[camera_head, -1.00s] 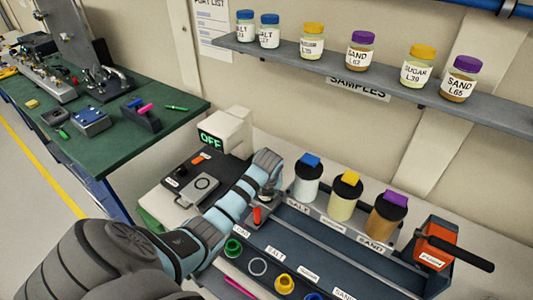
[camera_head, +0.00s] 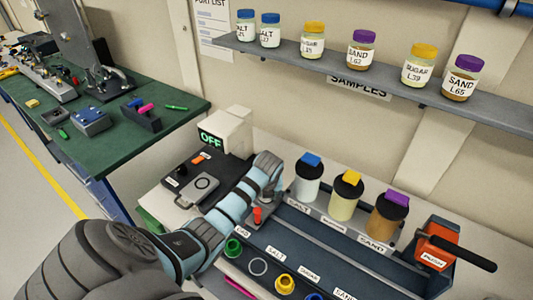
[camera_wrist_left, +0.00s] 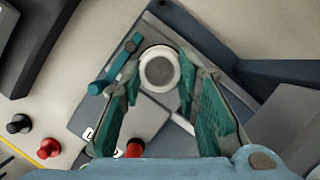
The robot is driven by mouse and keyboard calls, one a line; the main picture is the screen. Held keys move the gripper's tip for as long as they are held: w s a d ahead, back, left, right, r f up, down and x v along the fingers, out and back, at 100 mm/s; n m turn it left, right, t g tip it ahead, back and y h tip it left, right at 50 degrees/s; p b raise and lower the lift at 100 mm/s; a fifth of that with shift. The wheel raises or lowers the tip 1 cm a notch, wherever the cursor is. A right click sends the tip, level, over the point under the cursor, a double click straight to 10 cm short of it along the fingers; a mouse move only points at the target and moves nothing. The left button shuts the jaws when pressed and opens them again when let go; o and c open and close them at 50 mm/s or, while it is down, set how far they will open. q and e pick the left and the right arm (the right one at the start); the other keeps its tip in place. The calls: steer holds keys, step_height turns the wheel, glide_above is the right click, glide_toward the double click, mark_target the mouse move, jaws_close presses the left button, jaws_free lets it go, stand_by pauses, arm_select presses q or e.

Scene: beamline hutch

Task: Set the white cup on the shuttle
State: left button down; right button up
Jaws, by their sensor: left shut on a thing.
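The white cup (camera_wrist_left: 160,69) shows from above in the left wrist view as a white rim around a grey inside. My left gripper (camera_wrist_left: 158,82) is shut on it, one teal finger on each side. The cup is over or on a grey plate (camera_wrist_left: 145,120); I cannot tell whether it touches. In the head view my left gripper (camera_head: 268,195) is beside the grey block with the red lever (camera_head: 257,215), at the left end of the dark track, and my wrist hides the cup. I cannot clearly make out the shuttle. My right gripper is not in view.
Behind the track stand salt, sugar and sand dispensers (camera_head: 345,195). An orange device with a black handle (camera_head: 435,245) is at the right. A box reading OFF (camera_head: 225,132) stands behind.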

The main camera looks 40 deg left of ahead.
arm_select(q)
steer(key=c, duration=1.2)
jaws_free()
steer(key=shift+o, duration=0.2)
steer(key=v, duration=1.2)
